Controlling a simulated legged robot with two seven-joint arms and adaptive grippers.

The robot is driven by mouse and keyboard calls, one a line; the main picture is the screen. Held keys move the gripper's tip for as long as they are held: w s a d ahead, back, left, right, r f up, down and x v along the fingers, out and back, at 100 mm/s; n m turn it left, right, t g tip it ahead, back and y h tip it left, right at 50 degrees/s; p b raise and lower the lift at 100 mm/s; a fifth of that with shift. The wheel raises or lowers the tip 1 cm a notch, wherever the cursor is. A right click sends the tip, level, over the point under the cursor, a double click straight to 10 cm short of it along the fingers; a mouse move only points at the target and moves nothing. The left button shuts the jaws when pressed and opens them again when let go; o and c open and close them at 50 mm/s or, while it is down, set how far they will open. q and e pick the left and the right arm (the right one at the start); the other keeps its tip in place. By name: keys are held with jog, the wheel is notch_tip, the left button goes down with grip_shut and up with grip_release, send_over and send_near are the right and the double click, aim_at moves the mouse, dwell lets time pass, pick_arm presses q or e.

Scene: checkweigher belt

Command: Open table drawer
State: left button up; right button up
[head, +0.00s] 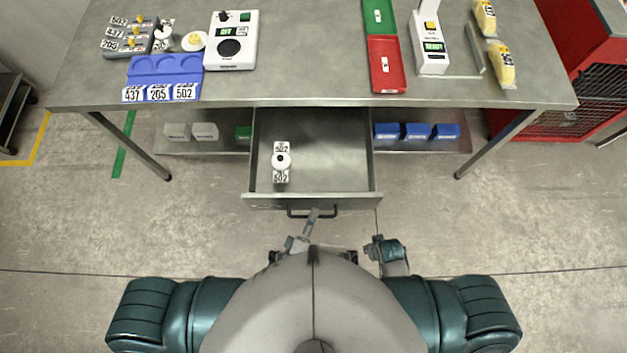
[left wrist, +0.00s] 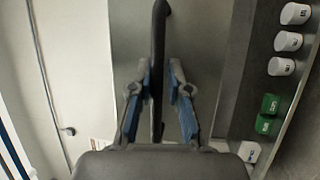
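The table drawer (head: 345,165) is pulled out from under the steel table (head: 300,92), with its inside showing. Its dark bar handle (head: 330,213) is on the front face and crosses the left wrist view as a dark bar (left wrist: 159,50). My left gripper (head: 312,214) is at the handle. In the left wrist view its two blue-padded fingers (left wrist: 160,88) stand on either side of the bar, with a small gap visible on each side. My right arm's end (head: 388,250) is low, right of the drawer; its fingers cannot be made out.
A lower shelf (head: 420,146) carries blue boxes (head: 417,131) on the right and white and green ones on the left. Table legs stand at both sides. The floor around the drawer is clear.

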pick_arm(q)
jog(key=shift+o, duration=1.4)
jog(key=shift+f, duration=0.2)
jog(key=shift+r, duration=0.1)
jog(key=v, duration=0.7)
jog(key=shift+s, duration=0.25)
jog(key=shift+a, duration=0.1)
